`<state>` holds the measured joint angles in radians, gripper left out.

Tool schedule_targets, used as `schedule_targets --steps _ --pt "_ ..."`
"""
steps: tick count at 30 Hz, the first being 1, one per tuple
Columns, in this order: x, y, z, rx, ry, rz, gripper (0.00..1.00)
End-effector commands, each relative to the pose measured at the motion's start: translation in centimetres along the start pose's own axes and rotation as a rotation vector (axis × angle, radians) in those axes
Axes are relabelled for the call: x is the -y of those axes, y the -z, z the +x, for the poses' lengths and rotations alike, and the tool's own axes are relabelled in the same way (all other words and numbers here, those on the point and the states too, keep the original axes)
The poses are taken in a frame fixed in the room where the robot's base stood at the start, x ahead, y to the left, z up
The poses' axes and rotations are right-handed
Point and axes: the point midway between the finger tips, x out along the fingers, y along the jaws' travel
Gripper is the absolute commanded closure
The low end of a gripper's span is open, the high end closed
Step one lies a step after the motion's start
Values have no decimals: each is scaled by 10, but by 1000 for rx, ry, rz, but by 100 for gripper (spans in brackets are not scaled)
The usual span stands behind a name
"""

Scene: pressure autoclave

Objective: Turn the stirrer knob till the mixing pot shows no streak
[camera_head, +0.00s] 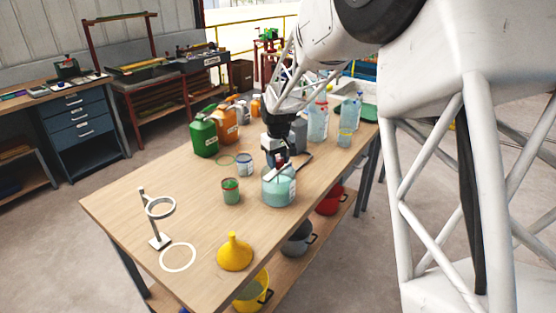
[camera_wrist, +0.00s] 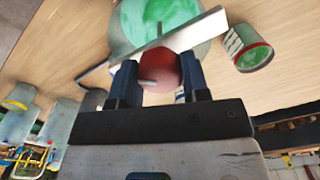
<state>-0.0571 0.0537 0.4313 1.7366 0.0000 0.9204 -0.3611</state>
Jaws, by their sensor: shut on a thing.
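The mixing pot (camera_head: 278,190) is a clear round vessel of pale teal liquid on the wooden table. In the wrist view the pot's contents (camera_wrist: 155,15) look green with paler patches; whether these are a streak I cannot tell. A flat light bar (camera_wrist: 205,33) crosses above the pot. The round red stirrer knob (camera_wrist: 158,68) sits at the bar, with a small pale mark on it. My gripper (camera_wrist: 160,72) is shut on the knob, one dark finger on each side.
A green-red can (camera_head: 231,191) and a blue-white can (camera_head: 245,165) stand close by. Green (camera_head: 204,138) and orange (camera_head: 226,125) jugs stand behind. A yellow funnel (camera_head: 235,252) and a ring stand (camera_head: 160,208) are nearer the front. Bottles (camera_head: 318,122) stand at the right.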

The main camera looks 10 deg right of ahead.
Motion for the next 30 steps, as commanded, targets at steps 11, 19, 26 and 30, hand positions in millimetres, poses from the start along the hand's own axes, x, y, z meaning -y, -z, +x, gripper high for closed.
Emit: schedule_targets --steps 11,19,26,30 --pt "0 0 -1 -2 -1 -355 81" --pt "0 0 -1 -1 -1 -611 81" --pt "0 0 -1 -1 -1 -830 81" --pt "0 0 -1 -1 -1 -962 81"
